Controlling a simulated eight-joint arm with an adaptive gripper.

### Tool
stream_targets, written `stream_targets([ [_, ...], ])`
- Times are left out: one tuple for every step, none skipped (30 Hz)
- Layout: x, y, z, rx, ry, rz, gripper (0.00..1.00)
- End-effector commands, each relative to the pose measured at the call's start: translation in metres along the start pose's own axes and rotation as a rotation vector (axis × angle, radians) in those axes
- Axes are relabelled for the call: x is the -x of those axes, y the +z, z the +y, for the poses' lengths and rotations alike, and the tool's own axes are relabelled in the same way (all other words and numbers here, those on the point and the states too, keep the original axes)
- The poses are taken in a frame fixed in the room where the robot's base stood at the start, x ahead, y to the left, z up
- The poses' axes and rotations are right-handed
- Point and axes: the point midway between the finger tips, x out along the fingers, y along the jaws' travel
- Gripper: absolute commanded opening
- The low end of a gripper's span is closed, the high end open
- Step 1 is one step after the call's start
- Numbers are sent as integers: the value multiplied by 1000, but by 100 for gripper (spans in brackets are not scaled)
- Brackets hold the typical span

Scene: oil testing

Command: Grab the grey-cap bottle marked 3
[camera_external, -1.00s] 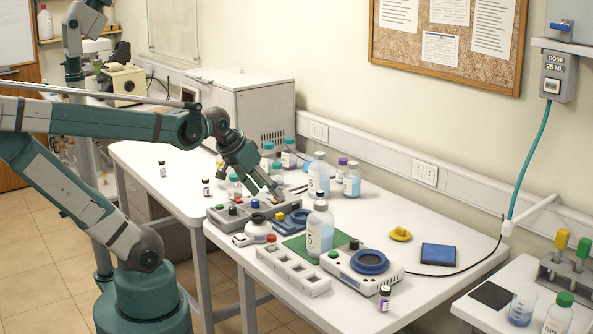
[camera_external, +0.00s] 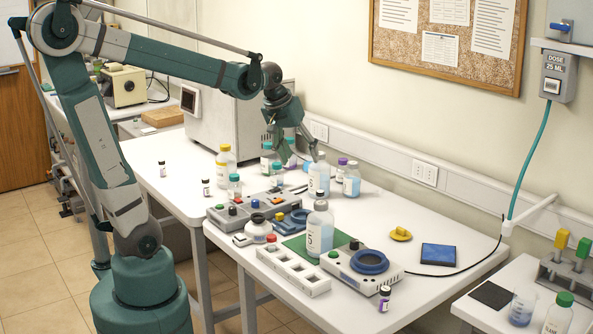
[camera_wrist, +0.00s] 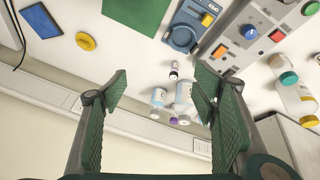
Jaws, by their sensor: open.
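A clear bottle with a grey cap (camera_external: 320,225) stands upright by the green mat in the external view; its dark digit looks like a 5, though small. Another pale-capped bottle (camera_external: 317,180) with blue liquid stands at the back, its number unreadable. My gripper (camera_external: 298,157) is above and beside this back bottle, open and empty, with a finger partly overlapping its top in the picture. In the wrist view, the open fingers (camera_wrist: 160,86) frame a group of bottles including a larger one (camera_wrist: 184,92). Which bottle bears a 3 cannot be read.
Teal-capped bottles (camera_external: 267,158) stand left. A button panel (camera_external: 245,212) lies in front. The table around the blue pad (camera_external: 438,254) is mostly clear.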

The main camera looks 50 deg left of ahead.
Motion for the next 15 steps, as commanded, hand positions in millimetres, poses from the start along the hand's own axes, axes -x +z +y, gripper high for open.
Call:
stream_targets([
  [0, -10, 3, 17, -4, -7, 59],
  [-2, -15, 4, 29, -7, -12, 59],
  [-3, -21, 6, 43, -11, -19, 59],
  [-4, -26, 7, 54, -13, -23, 59],
  [-6, -31, 8, 66, -16, -27, 59],
  [-8, -37, 10, 80, -19, -33, 59],
  [-9, -42, 11, 92, -22, -38, 59],
  [-11, -46, 12, 104, -25, -43, 59],
  [-13, -52, 13, 118, -29, -49, 59],
  [-15, -57, 14, 130, -32, -53, 59],
  [-17, -61, 15, 141, -35, -57, 59],
  [-19, -68, 16, 156, -39, -63, 59],
  [-21, -72, 17, 168, -42, -67, 59],
  [-23, -76, 18, 179, -45, -72, 59],
  [-26, -82, 19, 194, -50, -77, 59],
])
